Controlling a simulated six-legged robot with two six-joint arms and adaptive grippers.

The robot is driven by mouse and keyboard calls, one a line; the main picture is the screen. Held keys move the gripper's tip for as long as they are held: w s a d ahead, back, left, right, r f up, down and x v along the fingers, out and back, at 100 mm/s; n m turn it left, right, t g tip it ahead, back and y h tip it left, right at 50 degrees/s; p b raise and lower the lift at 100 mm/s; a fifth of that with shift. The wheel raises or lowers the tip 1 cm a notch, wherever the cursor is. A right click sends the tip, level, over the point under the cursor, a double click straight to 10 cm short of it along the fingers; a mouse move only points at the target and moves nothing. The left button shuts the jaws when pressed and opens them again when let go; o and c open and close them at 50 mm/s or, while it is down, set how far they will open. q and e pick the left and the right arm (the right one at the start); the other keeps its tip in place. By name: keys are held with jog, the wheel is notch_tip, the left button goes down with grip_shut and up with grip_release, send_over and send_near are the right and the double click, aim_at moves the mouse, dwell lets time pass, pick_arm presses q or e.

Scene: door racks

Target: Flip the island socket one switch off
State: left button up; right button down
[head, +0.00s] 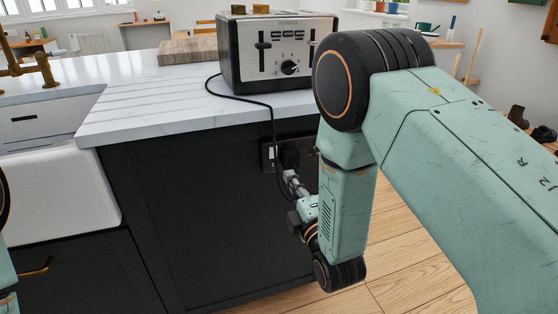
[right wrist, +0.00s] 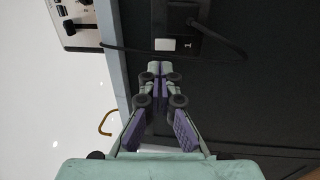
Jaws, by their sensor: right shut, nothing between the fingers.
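The island socket (head: 268,157) is a dark plate on the black side panel of the island, under the worktop's overhang. A black plug with a cord sits in it. My left gripper is out of view.
A toaster (head: 277,50) stands on the white worktop (head: 165,105), and its black cord (head: 271,112) hangs over the edge to the plug. A white sink (head: 60,195) is at left. Wooden floor (head: 385,265) lies right of the island.

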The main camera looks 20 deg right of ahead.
aim_at(275, 149)
jog(key=w, duration=0.2)
jog(key=w+b, duration=0.1)
jog(key=w, duration=0.2)
jog(key=w+r+b, duration=0.1)
jog(key=w, duration=0.2)
jog(key=shift+w+a, duration=0.1)
jog(key=shift+w, duration=0.3)
jog(key=shift+r, duration=0.1)
jog(key=shift+w+r, duration=0.2)
jog(key=shift+w, duration=0.05)
